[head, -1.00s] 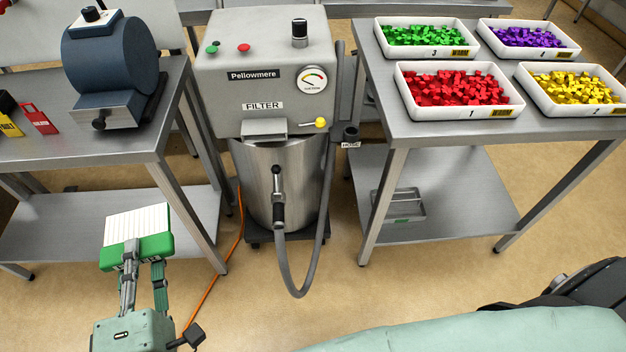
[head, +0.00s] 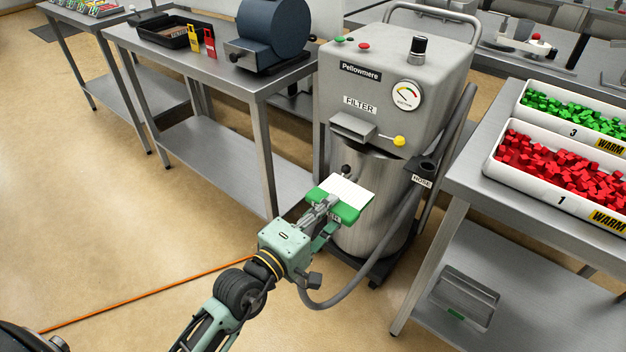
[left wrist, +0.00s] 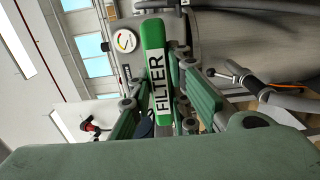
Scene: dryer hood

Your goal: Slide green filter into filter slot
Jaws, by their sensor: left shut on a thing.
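The green filter (head: 343,206) has a green front edge and a white pleated body. My left gripper (head: 326,212) is shut on its green edge and holds it in the air in front of the steel drum, below the slot. In the left wrist view the filter's green face (left wrist: 157,75) reads FILTER and sits between the fingers (left wrist: 165,100). The grey Pellowmere machine (head: 385,85) bears a FILTER label above a protruding metal slot (head: 353,127). A yellow knob (head: 399,141) is right of the slot. The filter is apart from the slot. My right gripper is not in view.
A grey hose (head: 405,215) curves down the drum's right side to the front. A table (head: 190,50) with a blue drum device (head: 270,35) stands left. A table (head: 480,195) with a red-cube tray (head: 490,165) stands right. An orange cable (head: 150,290) crosses the floor.

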